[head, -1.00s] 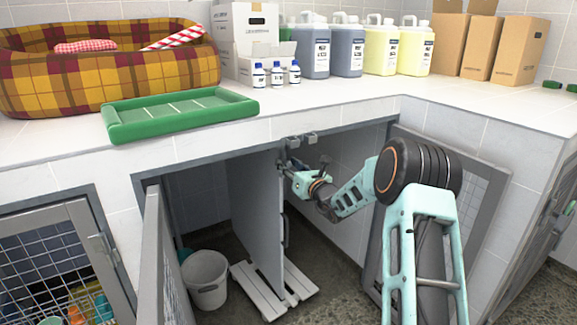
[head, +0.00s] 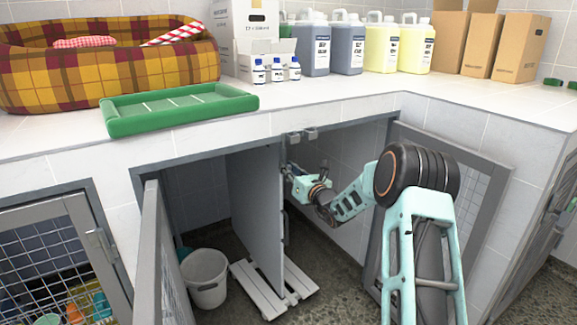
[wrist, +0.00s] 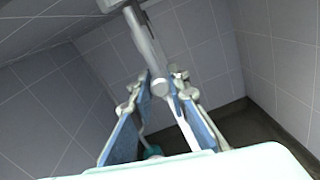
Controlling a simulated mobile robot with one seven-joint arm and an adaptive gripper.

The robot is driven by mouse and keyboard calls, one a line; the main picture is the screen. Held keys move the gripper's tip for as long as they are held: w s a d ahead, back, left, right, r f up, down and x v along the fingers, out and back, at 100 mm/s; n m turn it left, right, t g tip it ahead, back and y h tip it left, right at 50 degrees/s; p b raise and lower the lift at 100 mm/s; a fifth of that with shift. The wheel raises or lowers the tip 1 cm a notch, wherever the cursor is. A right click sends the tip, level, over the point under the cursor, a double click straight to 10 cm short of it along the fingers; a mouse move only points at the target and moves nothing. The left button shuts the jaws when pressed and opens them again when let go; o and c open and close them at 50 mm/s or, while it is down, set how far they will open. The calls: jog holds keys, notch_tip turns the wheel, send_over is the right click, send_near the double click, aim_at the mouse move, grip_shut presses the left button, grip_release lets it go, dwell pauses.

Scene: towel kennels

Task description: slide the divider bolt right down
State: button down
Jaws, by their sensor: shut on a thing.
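The grey divider panel (head: 256,205) stands upright inside the open kennel bay under the counter. My gripper (head: 289,173) is at the divider's front edge, near its top, just under the counter. In the wrist view, my gripper (wrist: 165,90) has its blue-padded fingers on either side of a pale metal part of the divider bolt (wrist: 146,42). The gripper is shut on that bolt. The part of the bolt between the fingers is partly hidden, and in the head view the gripper covers most of it.
A white slatted board (head: 262,290) and a grey bucket (head: 204,280) are on the floor. Open mesh doors (head: 153,250) flank the bay. The counter holds a green tray (head: 180,107) and bottles.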

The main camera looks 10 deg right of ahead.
jog(key=shift+f, duration=0.6)
jog(key=c, duration=2)
grip_release()
jog(key=shift+d, duration=0.1)
jog(key=shift+o, duration=0.8)
jog(key=shift+r, duration=0.15)
jog(key=v, duration=1.2)
